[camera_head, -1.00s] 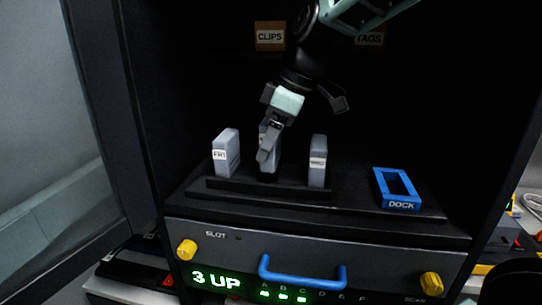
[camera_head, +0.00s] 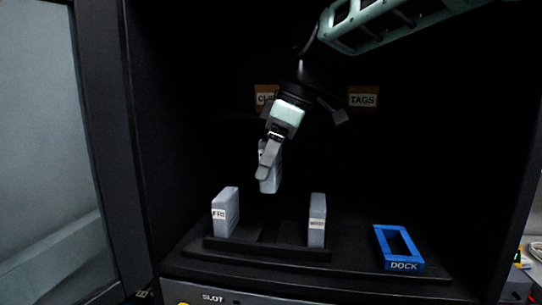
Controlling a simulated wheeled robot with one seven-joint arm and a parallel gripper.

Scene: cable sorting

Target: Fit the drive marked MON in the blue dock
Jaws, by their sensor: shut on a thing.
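My gripper (camera_head: 268,160) is shut on a grey drive (camera_head: 271,184), held upright above the middle of the black rack (camera_head: 268,250). The held drive's label is hidden behind a finger, so I cannot read whether it says MON. Another grey drive (camera_head: 226,212) stands at the left of the rack, its label seeming to read FRI. A third drive (camera_head: 317,220) stands at the right, its small label unclear, perhaps WED. The blue dock (camera_head: 382,247), an empty-looking frame marked DOCK, lies right of the rack, well away from my gripper.
The rack and dock sit on a black shelf top (camera_head: 350,272) inside a dark cabinet. A TAGS label (camera_head: 363,97) and a partly covered CLIPS label (camera_head: 262,92) are at the back. The space between the right drive and the dock is clear.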

